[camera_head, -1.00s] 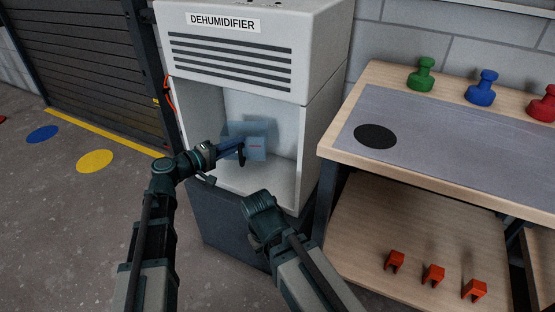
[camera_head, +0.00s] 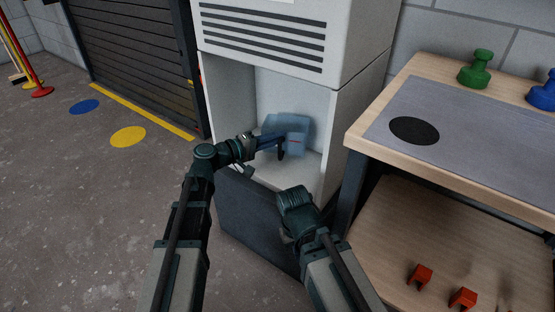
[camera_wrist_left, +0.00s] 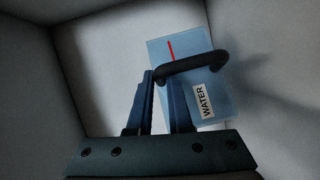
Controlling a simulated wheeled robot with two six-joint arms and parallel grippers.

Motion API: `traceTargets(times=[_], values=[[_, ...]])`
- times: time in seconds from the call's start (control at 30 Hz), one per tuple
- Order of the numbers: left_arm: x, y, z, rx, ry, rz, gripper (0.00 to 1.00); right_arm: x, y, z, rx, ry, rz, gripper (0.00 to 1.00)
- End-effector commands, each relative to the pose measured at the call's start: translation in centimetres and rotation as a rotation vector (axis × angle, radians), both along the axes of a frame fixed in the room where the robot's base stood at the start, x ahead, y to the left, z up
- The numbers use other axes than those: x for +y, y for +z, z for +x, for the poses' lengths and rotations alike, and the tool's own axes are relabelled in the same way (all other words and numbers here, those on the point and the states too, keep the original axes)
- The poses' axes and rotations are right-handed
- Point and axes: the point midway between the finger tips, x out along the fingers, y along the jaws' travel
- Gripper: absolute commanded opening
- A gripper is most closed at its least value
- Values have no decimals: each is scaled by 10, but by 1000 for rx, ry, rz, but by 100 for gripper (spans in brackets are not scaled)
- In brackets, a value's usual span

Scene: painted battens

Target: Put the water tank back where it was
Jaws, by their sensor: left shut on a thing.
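The water tank (camera_head: 300,131) is a translucent blue box inside the open bay of the dehumidifier (camera_head: 357,110). In the left wrist view the tank (camera_wrist_left: 188,105) shows a black handle, a red line and a WATER label. My left gripper (camera_head: 280,147) reaches into the bay from the front left and is shut on the tank's handle. In the left wrist view its fingers (camera_wrist_left: 160,76) meet the handle's left end. I cannot tell whether the tank touches the bay floor. My right gripper (camera_head: 292,222) is below and in front of the bay; its fingers are hidden.
A workbench stands at right with a grey mat, a black disc (camera_head: 414,131), a green knob-shaped piece (camera_head: 475,69) and a blue one (camera_head: 541,92). Red clips (camera_head: 420,275) lie on its lower shelf. Floor at left is open, with yellow (camera_head: 128,137) and blue (camera_head: 84,107) spots.

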Motion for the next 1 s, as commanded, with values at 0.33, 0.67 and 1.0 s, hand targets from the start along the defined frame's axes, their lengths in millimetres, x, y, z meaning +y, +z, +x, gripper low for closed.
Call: traceTargets(times=[0.33,0.67,1.0], values=[[0,-17,0,-1,0,-1,0,0,-17,0,-1,0,0,0],[0,-49,0,-1,0,-1,0,0,-49,0,-2,0,1,0],[0,-50,0,-1,0,-1,0,0,-50,0,-2,0,1,0]])
